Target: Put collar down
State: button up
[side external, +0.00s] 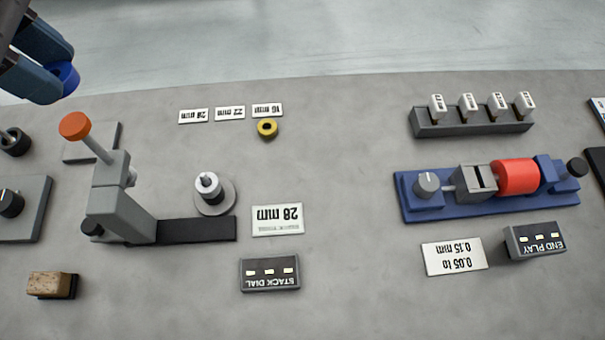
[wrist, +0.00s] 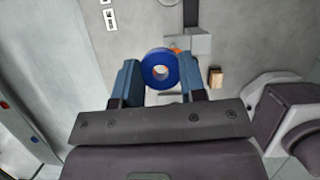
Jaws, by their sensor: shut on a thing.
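A blue ring-shaped collar (side external: 66,79) is held at the top left of the side view, above the bench. It shows face-on between the fingers in the wrist view (wrist: 149,62), with its hole visible. My gripper (wrist: 160,70) is shut on the collar, one finger on each side. It also shows in the side view (side external: 55,74), partly cut off by the frame edge. A small yellow collar (side external: 267,129) lies on the bench by the 16 mm label (side external: 267,110). The spots by the 22 mm label (side external: 230,113) and 28 mm label (side external: 193,116) are bare.
A grey press with an orange knob (side external: 75,126) stands below my gripper. A spindle on a round base (side external: 213,198) is beside it. A 28 mm card (side external: 277,219) and STACK DIAL box (side external: 270,273) lie nearby. A blue fixture (side external: 480,208) is at right.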

jog(key=s+a, duration=0.2)
jog(key=a, duration=0.7)
send_over(154, 140)
jog(key=a, duration=0.1)
jog(key=shift+m, duration=0.4)
jog(key=f, duration=2.3)
jog(key=shift+s+a+f, duration=0.1)
jog(key=shift+s+f, duration=0.15)
jog(key=shift+f, duration=0.05)
jog(key=shift+w+f, duration=0.2)
jog(key=shift+f, duration=1.55)
jog(key=shift+f, duration=0.1)
